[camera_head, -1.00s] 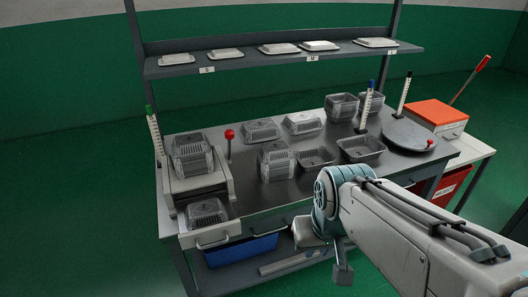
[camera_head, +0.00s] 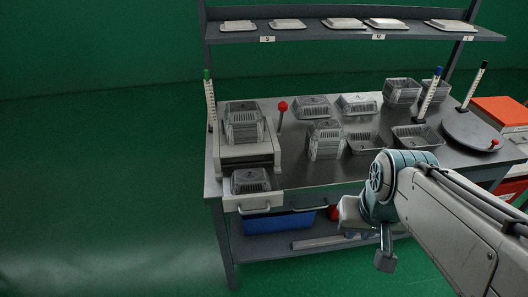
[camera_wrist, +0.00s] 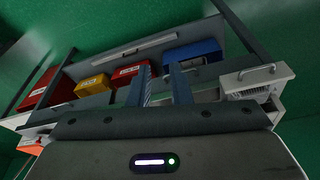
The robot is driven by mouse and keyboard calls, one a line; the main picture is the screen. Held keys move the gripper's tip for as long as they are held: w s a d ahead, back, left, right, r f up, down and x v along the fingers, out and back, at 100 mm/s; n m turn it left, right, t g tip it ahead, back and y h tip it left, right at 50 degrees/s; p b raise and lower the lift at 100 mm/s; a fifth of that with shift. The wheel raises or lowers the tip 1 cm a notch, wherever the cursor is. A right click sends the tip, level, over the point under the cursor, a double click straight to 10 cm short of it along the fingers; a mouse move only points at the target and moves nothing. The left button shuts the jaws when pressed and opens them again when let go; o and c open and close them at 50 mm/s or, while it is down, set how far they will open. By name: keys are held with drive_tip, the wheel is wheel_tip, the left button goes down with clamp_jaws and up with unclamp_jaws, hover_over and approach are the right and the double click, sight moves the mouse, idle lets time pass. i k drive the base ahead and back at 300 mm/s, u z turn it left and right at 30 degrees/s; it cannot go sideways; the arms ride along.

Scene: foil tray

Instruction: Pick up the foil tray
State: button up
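Several foil trays show in the head view, and I cannot tell which one the task means. A single tray (camera_head: 250,181) sits in the pulled-out front compartment at the bench's left. A tall stack (camera_head: 243,122) stands on the pale machine behind it. Another stack (camera_head: 325,140) is mid-bench, with open trays (camera_head: 365,144) and (camera_head: 417,138) to its right. In the wrist view my gripper (camera_wrist: 159,75) has its two fingers apart with nothing between them. It is clear of all trays, low in front of the bench; in the head view its fingers are hard to make out.
The steel bench (camera_head: 300,172) has a shelf (camera_head: 300,36) above holding lids. A red-knobbed lever (camera_head: 282,107) and a round dark plate (camera_head: 470,131) stand on it. A blue bin (camera_head: 280,223) is below; the wrist view also shows red and yellow bins (camera_wrist: 93,83). The floor at left is clear.

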sight(255, 180)
drive_tip(key=z, duration=1.35)
drive_tip(key=i, duration=1.45)
drive_tip(key=u, duration=3.5)
drive_tip(key=i, duration=0.5)
drive_tip(key=u, duration=0.1)
